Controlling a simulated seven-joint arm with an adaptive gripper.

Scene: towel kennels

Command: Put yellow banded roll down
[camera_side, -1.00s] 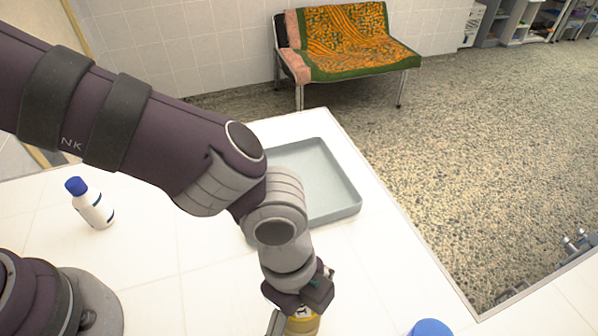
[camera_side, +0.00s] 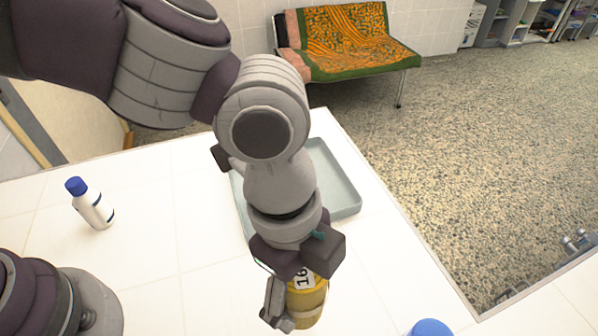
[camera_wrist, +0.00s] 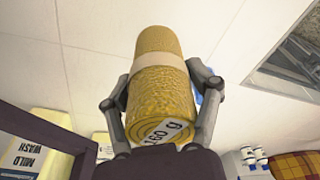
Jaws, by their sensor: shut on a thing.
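The yellow roll (camera_side: 307,301) has a pale band around its middle and a white label on its end. It is in my gripper (camera_side: 295,305) at the lower middle of the side view, and the lower part of my arm hides some of it. In the wrist view the roll (camera_wrist: 156,75) fills the centre, with its "160 g" label toward the camera. My gripper (camera_wrist: 160,103) is shut on it there, one finger on each side. I cannot tell from the side view how far the roll is above the table.
A grey tray (camera_side: 343,208) lies behind my gripper on the white tiled table (camera_side: 140,260). A white bottle with a blue cap (camera_side: 90,204) stands at left. A blue round cap (camera_side: 430,328) shows at the bottom edge. A bench with a patterned cover (camera_side: 350,45) stands beyond the table.

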